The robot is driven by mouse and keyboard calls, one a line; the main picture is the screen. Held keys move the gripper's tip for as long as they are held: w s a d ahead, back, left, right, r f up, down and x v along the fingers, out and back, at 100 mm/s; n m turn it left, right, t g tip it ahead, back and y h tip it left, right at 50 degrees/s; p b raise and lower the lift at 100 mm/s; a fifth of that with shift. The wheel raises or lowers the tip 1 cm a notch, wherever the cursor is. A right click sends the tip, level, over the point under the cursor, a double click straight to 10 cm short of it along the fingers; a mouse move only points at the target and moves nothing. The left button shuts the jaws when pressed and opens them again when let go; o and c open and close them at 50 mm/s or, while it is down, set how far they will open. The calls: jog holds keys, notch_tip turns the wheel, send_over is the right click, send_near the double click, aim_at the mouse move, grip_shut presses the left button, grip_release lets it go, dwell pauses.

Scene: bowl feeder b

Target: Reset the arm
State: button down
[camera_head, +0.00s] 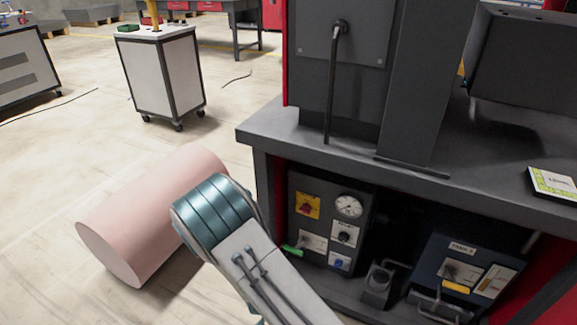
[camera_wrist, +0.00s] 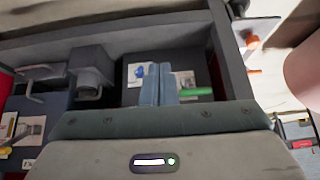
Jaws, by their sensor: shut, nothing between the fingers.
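My gripper (camera_wrist: 158,84) shows in the wrist view with its two fingers together, shut and empty. Behind the fingertips in that view are the lower shelf's control boxes, seen upside down, with a green handle (camera_wrist: 196,92) just to the right of the fingers. In the head view my arm reaches up from the bottom centre, left of the dark machine bench (camera_head: 330,150). My gripper is hidden in the head view.
A pink cylinder (camera_head: 150,215) lies on the floor beside my arm. The bench's lower shelf holds a control box with a gauge (camera_head: 348,205) and a blue-grey box (camera_head: 465,270). A white wheeled cabinet (camera_head: 163,75) stands behind. Floor at left is largely clear.

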notch_tip(320, 180, up, 35)
jog(key=d+n+g+y+p, duration=0.1)
jog(key=n+g+y+p, duration=0.3)
jog(key=p, duration=1.1)
jog(key=s+d+r+p, duration=0.4)
jog(key=s+r, duration=0.1)
jog(key=r, duration=0.5)
jog(key=s+d+r+p, duration=0.4)
jog(key=d+r+p, duration=0.1)
jog(key=r, duration=0.5)
jog(key=s+d+r+n+h+p, duration=0.1)
jog(key=s+d+r+p, duration=0.3)
jog(key=r, duration=0.6)
jog(key=shift+s+d+t+p, duration=0.3)
jog(key=shift+s+d+t, duration=0.1)
jog(key=shift+s+d, duration=0.4)
jog(key=shift+a+r, duration=0.1)
